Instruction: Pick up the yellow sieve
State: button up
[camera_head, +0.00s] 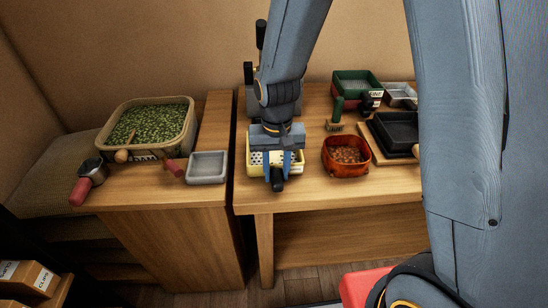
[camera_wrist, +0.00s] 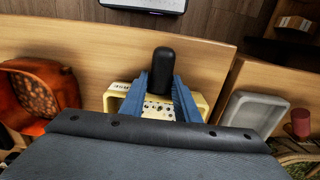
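The yellow sieve (camera_head: 251,168) is a shallow rectangular pan with a perforated bottom and a black handle. It is near the front edge of the right wooden table. In the wrist view its pale yellow rim (camera_wrist: 113,95) shows behind my fingers, and its black handle (camera_wrist: 161,70) stands between them. My gripper (camera_head: 280,173) points down over the sieve's front side. Its two blue fingers (camera_wrist: 161,88) lie on either side of the handle, very close to it. I cannot tell whether they press on it. My gripper body hides part of the sieve.
An orange-brown bowl (camera_head: 346,170) of brown pieces stands close on the right. A grey tray (camera_head: 208,180) sits on the left table, across a narrow gap. A green-filled bin (camera_head: 104,135), a red-handled scoop (camera_head: 79,190), a brush (camera_head: 334,127) and a black tray (camera_head: 376,136) are farther off.

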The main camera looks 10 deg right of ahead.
grip_shut()
jog(key=shift+r, duration=0.15)
notch_tip(320, 180, up, 10)
jog(key=shift+f+b, duration=0.1)
jog(key=shift+b, duration=0.65)
jog(key=shift+c, duration=1.4)
grip_release()
grip_shut()
